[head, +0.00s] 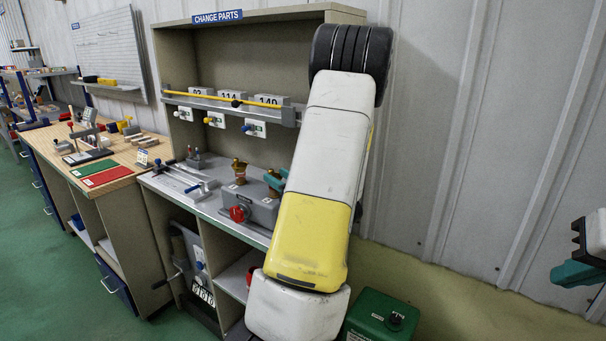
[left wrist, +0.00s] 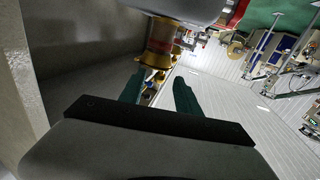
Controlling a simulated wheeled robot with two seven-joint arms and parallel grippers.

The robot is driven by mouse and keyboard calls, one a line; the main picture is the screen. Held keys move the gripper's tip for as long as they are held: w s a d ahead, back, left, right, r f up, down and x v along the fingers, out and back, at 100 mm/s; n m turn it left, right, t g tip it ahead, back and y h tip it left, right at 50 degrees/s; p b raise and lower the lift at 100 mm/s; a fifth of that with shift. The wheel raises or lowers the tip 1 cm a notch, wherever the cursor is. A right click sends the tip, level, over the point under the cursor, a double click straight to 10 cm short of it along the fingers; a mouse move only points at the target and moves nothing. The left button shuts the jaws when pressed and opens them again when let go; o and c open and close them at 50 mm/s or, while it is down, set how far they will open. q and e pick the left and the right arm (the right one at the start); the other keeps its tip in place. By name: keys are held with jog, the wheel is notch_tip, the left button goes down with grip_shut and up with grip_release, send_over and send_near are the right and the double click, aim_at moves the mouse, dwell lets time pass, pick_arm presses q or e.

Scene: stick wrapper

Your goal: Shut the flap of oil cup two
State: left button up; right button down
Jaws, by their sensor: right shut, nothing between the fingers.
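Two brass oil cups stand on a grey block (head: 262,212) on the bench. The left cup (head: 239,171) is in clear view; the right cup (head: 271,182) is partly hidden by my left gripper (head: 281,179). I cannot read which is cup two, nor tell how their flaps stand. In the left wrist view, a brass cup with an amber body (left wrist: 160,48) is just beyond the fingertips. The left fingers (left wrist: 158,88) are spread apart, with no cup gripped between them. My right gripper (head: 580,273) is shut and empty at the right edge, far from the cups.
A red knob (head: 238,213) is on the block's front. A shelf (head: 225,105) with number blocks and a yellow rod runs above the bench. A clamp-like fixture (head: 190,184) lies left of the block. A green box (head: 382,318) stands low, right of the bench.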

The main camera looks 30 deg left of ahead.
pick_arm(q)
jog(key=v, duration=0.4)
dwell(0.4)
jog(key=w+d+m+t+h, duration=0.2)
jog(key=w+d+t+h, duration=0.2)
jog(key=w+d+h, duration=0.25)
jog(key=s+d+r+m+t+h, duration=0.1)
jog(key=d+r+m+h, duration=0.15)
jog(key=d+h, duration=0.35)
jog(key=d+r+m+t+h, duration=0.1)
jog(key=d+r+m+h, duration=0.2)
jog(key=d, duration=0.5)
jog(key=s+d+r+m+g+h, duration=0.3)
jog(key=s+d+r+m+h, duration=0.15)
jog(key=s+d, duration=0.6)
jog(key=s+a+f+m+g, duration=0.1)
jog(key=s+a+m+g, duration=0.1)
jog(key=s, duration=1.1)
jog(key=shift+a+f+m+g+y, duration=0.3)
jog(key=shift+m+g+y, duration=0.1)
jog(key=shift+g, duration=0.1)
